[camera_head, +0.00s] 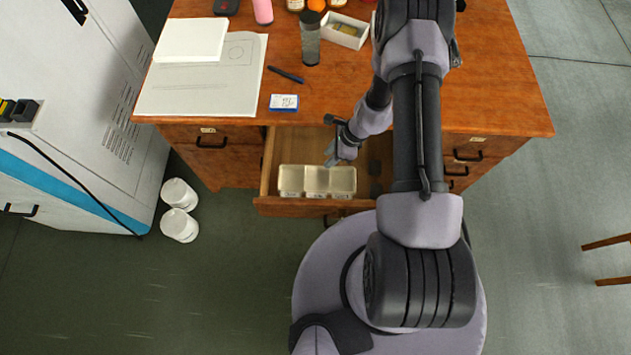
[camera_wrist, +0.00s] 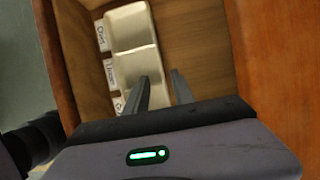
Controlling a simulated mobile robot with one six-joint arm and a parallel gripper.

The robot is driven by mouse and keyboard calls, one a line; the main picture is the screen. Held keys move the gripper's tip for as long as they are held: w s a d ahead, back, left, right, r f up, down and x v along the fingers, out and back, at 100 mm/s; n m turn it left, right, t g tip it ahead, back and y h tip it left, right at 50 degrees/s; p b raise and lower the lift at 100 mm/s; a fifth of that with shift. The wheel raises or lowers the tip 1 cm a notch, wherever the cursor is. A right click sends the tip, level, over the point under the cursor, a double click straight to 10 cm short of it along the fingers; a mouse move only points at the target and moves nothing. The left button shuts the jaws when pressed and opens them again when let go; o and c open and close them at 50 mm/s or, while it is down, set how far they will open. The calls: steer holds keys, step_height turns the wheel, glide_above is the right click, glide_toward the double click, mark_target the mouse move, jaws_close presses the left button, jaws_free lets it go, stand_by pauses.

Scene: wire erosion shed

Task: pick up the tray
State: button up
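The tray (camera_head: 317,181) is cream coloured with three compartments and lies in the open desk drawer (camera_head: 285,205). In the wrist view the tray (camera_wrist: 131,28) stretches away from the fingers, with small written labels along its left side. My gripper (camera_head: 333,160) reaches down into the drawer at the tray's back edge, near its right part. In the wrist view my gripper (camera_wrist: 160,88) shows two fingers with a gap between them. One finger overlaps the tray's near compartment and the other lies along its right side. I cannot tell whether they touch it.
Two white tubs (camera_head: 179,225) stand on the floor.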

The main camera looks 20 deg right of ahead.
mark_target(318, 166)
steer(key=b+x, duration=0.2)
steer(key=x, duration=0.5)
steer(key=shift+w+a+f+b, duration=0.15)
steer(key=shift+w+a+b, duration=0.05)
steer(key=shift+a+b, duration=0.1)
jaws_close()
stand_by(0.9)
